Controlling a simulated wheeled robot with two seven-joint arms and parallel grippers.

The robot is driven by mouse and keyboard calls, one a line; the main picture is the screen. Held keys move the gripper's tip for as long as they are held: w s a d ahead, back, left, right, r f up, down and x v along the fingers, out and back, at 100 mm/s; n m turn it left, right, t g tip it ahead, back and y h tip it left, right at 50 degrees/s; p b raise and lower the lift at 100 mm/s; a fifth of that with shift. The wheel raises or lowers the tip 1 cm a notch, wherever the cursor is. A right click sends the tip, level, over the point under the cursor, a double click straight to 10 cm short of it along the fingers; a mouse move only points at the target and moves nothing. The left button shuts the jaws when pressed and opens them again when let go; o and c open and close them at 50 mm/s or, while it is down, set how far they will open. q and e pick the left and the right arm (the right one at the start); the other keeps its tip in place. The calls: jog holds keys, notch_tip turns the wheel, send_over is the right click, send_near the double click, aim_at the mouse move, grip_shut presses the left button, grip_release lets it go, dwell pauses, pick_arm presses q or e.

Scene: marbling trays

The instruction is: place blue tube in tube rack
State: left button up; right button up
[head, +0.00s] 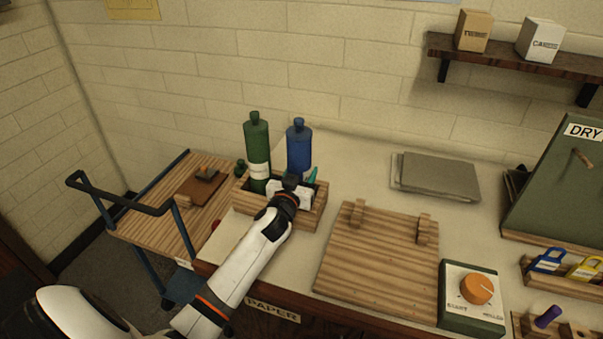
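The blue tube (299,145) stands upright at the wooden tube rack (310,222), right of a green tube (257,150) with a pale label. My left gripper (292,187) is at the rack, just in front of the blue tube's lower part. The wrist and gripper hide the tube's bottom, so I cannot tell whether it rests in the rack. The fingers are mostly hidden; I cannot tell whether they are open or hold the tube. A small teal item (312,175) shows just right of the gripper. My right gripper is not in view.
A wooden board (375,265) with two pegs lies right of the rack. Grey sheets (437,176) lie behind it. A green box with an orange knob (477,289) stands at the front right. A wooden trolley (160,220) stands left.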

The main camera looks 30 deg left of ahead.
pick_arm(q)
jog(key=shift+f, duration=0.1)
jog(key=o, duration=1)
jog(key=shift+r, duration=0.2)
jog(key=shift+s+d+f, duration=0.15)
jog(key=shift+s, duration=0.2)
jog(key=b+v, duration=0.1)
jog(key=v, duration=1)
jog(key=shift+s+d+b, duration=0.1)
jog(key=shift+s+b, duration=0.1)
jog(key=shift+b, duration=0.1)
